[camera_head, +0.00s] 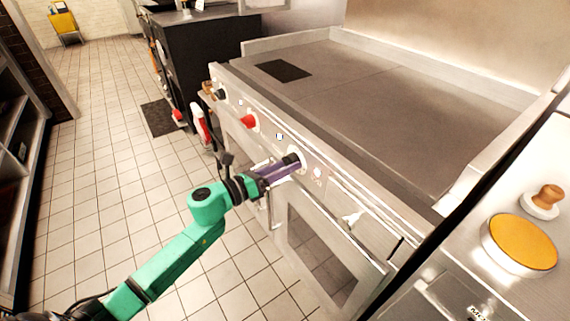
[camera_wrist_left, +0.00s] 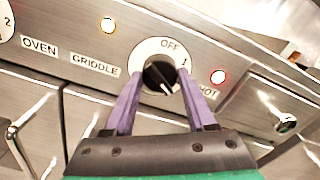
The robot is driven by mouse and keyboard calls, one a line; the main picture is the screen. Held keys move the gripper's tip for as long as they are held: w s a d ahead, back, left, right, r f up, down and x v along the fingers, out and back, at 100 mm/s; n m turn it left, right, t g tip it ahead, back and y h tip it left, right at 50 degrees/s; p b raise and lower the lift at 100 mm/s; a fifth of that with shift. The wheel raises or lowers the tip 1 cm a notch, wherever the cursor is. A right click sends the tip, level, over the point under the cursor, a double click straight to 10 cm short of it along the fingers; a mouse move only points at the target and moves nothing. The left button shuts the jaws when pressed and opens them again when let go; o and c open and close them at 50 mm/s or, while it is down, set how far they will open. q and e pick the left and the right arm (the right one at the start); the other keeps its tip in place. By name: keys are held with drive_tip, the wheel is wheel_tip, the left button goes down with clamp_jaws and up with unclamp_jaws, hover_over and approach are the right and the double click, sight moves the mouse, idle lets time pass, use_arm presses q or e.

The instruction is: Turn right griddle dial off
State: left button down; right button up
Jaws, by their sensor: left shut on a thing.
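The griddle dial (camera_wrist_left: 160,75) is a black knob on a white disc, with OFF printed above it and 1 at its right. A white line on the knob slants away from the OFF word, but its exact setting is hard to read. In the head view the dial (camera_head: 291,160) is on the front panel of the steel griddle (camera_head: 365,97). My left gripper (camera_head: 285,166) reaches it from the left. In the left wrist view its purple fingers (camera_wrist_left: 158,84) stand on both sides of the knob, shut on it. My right gripper is not in view.
Red (camera_head: 249,121) and black (camera_head: 220,94) knobs sit farther left on the panel. A reddish-ringed lamp (camera_wrist_left: 218,77) is by the HOT label. An oven door (camera_head: 325,262) is below. An orange-topped round container (camera_head: 519,243) stands at right. Tiled floor is clear at left.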

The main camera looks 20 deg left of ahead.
use_arm(q)
drive_tip(key=n+p, duration=0.1)
drive_tip(key=n, duration=0.2)
drive_tip(key=n+p, duration=0.1)
drive_tip(key=n, duration=0.2)
drive_tip(key=shift+r+n+p, duration=0.2)
drive_tip(key=shift+n+p, duration=0.1)
drive_tip(key=shift+p, duration=0.05)
drive_tip(key=n+p, duration=0.3)
drive_tip(key=n, duration=0.3)
drive_tip(key=shift+r+p, duration=0.1)
drive_tip(key=shift+p, duration=0.2)
drive_tip(key=n+p, duration=0.3)
drive_tip(key=n, duration=0.3)
drive_tip(key=shift+r+n+p, duration=0.1)
drive_tip(key=shift+n+p, duration=0.2)
drive_tip(key=shift+p, duration=0.05)
drive_tip(key=n+p, duration=0.1)
drive_tip(key=n, duration=0.1)
drive_tip(key=shift+n, duration=0.3)
drive_tip(key=shift+n+p, duration=0.6)
drive_tip(key=shift+n, duration=0.7)
drive_tip(key=shift+c, duration=1.1)
unclamp_jaws()
drive_tip(key=shift+f, duration=0.2)
